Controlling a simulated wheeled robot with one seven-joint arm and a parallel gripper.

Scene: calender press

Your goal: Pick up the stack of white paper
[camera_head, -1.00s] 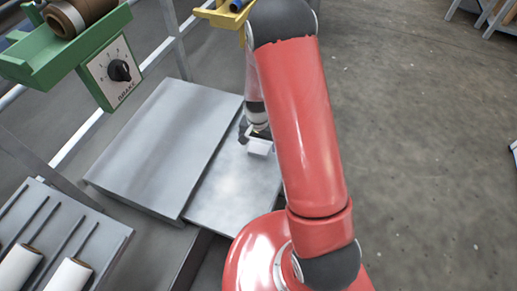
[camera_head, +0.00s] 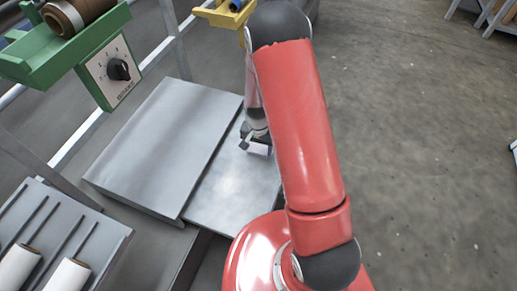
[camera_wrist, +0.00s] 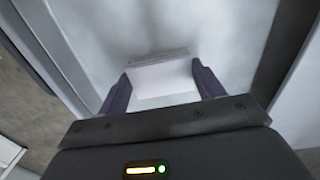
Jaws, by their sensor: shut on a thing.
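The stack of white paper (camera_wrist: 163,82) sits between the two dark fingers of my gripper (camera_wrist: 160,90) in the wrist view, one finger against each side. In the head view the stack (camera_head: 260,149) shows as a small pale block beside my gripper (camera_head: 248,141), over the lower metal plate. My gripper is shut on the stack. Part of my gripper is hidden behind my red arm in the head view. I cannot tell how far the stack is above the plate.
The lower metal plate (camera_head: 233,190) lies beside a higher grey plate (camera_head: 165,140). A green bracket (camera_head: 40,62) with a brake dial (camera_head: 118,69) stands at the upper left. White rolls (camera_head: 70,275) lie on a rack at lower left. Open floor (camera_head: 430,150) is on the right.

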